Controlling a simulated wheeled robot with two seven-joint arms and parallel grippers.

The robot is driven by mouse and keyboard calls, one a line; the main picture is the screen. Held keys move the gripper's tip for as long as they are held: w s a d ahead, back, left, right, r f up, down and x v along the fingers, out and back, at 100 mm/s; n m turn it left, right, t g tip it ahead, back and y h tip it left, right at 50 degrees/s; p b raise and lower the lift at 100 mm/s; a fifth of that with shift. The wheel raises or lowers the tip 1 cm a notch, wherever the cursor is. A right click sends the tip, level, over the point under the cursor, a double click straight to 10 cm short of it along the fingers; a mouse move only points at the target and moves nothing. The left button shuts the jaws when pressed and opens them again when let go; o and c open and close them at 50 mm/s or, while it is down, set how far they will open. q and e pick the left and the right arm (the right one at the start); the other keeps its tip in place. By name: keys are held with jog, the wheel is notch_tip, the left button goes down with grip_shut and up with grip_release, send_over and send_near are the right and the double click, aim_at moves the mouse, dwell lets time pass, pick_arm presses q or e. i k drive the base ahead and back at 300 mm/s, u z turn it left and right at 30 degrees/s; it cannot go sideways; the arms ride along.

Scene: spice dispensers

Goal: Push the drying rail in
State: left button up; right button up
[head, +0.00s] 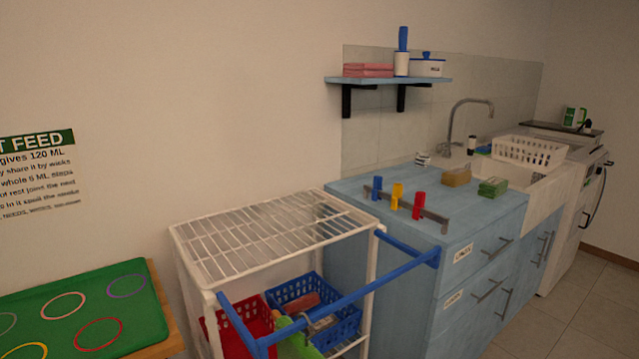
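The drying rail (345,302) is a blue bar standing out in front of a white wire rack (270,235). Two blue side arms join it to the rack, one at the left (236,322) and one at the right (405,247). The rail's right end is close to the front of the blue cabinet. A green item (297,342) shows by the rail, with a small grey hook-like piece beside it; I cannot tell whether it hangs from the rail. Neither of my grippers is in view.
Red (240,328) and blue (300,290) baskets sit inside the rack. A blue cabinet (470,275) stands at right, with colored pegs on its top. A green board (75,310) with colored rings lies at left. Open floor (575,325) shows at lower right.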

aim_at(258, 349)
jog(key=u, duration=1.2)
jog(key=i, duration=0.35)
jog(key=z, duration=1.25)
